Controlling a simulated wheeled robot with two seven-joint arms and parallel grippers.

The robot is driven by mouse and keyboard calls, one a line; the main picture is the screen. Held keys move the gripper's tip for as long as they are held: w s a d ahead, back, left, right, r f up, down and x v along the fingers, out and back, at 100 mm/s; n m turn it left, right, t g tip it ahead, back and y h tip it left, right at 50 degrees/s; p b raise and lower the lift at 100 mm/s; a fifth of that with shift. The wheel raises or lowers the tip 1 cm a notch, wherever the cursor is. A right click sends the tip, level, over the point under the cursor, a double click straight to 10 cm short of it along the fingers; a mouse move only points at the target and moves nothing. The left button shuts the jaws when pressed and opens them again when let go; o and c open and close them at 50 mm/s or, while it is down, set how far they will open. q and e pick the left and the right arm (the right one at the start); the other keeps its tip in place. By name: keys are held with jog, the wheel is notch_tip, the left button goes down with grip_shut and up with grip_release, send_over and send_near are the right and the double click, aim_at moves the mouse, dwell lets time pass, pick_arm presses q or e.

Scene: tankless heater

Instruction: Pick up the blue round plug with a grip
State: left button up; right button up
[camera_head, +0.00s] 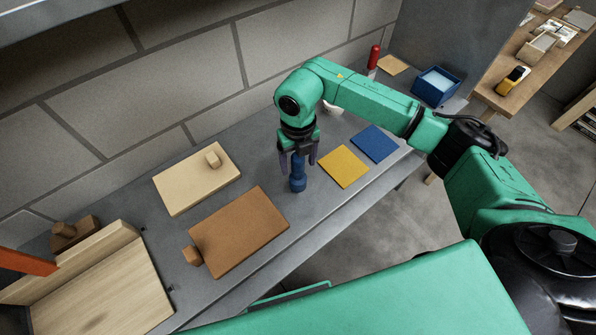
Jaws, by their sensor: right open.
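The blue round plug (297,182) stands upright on the grey shelf, to the left of the yellow square. It has a wider base and a narrower grip on top. My right gripper (298,160) points down over the plug from above. Its jaws are open, with one finger on each side of the plug's upper part. I cannot tell whether the fingers touch it. The top of the plug is partly hidden by the gripper. My left gripper is not in view.
A yellow square (343,166) and a blue square (374,144) lie right of the plug. A brown board (240,232) and a pale board (190,180) lie left. A blue box (437,86) and a red-handled item (374,57) stand farther right. A block wall backs the shelf.

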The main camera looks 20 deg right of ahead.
grip_shut()
jog(key=shift+r, duration=0.1)
